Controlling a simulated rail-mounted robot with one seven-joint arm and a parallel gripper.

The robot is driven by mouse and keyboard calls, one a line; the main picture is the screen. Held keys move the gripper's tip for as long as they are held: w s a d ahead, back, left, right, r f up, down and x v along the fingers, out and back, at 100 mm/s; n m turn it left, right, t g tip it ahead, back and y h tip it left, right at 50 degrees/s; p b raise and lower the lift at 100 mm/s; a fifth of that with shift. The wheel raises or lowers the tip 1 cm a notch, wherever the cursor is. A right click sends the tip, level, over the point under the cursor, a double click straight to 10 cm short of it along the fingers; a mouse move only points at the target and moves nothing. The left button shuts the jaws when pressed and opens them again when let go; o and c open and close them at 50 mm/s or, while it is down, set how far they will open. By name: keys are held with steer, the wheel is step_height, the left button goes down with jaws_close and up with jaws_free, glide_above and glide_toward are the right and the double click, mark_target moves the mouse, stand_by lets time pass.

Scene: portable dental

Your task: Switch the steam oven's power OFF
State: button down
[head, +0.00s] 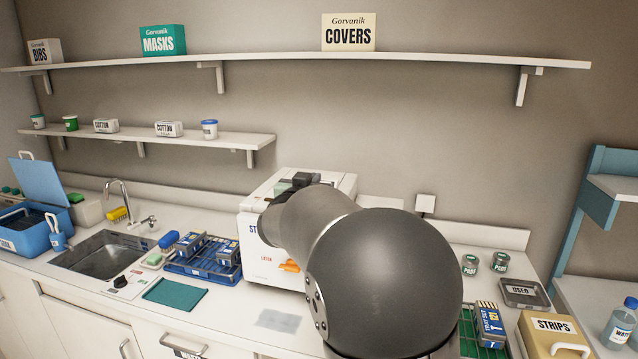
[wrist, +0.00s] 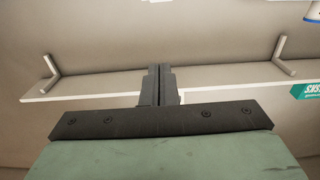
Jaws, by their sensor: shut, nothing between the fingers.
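The white steam oven (head: 265,262) stands on the counter at the middle of the head view.
A small white box (head: 425,204) is on the wall right of the oven. A blue rack (head: 203,262) with boxes stands left of it, beyond a teal mat (head: 175,294). A black knob (head: 120,282) sits by the sink (head: 103,256). Shelves (head: 300,58) line the wall.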

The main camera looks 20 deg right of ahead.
steer(key=shift+s+a+r, duration=0.25)
steer(key=shift+s+a, duration=0.15)
steer(key=shift+s, duration=0.15)
steer(key=shift+s+a+r, duration=0.2)
steer(key=shift+s+a, duration=0.2)
steer(key=shift+s, duration=0.15)
steer(key=s+a+f+n+g+y, duration=0.5)
steer(key=s+a+f+n+y, duration=0.2)
steer(key=s+a+f+y, duration=0.65)
steer(key=s+d+f+g+h, duration=0.1)
steer(key=s+f+g, duration=0.3)
steer(key=s, duration=0.8)
steer(key=s+d+f+g+h, duration=0.1)
steer(key=s+d+f+g, duration=0.1)
steer(key=s+f+g, duration=0.3)
steer(key=s+f, duration=0.3)
steer(key=s, duration=0.4)
steer(key=shift+d+r+h, duration=0.1)
steer(key=shift+h, duration=0.15)
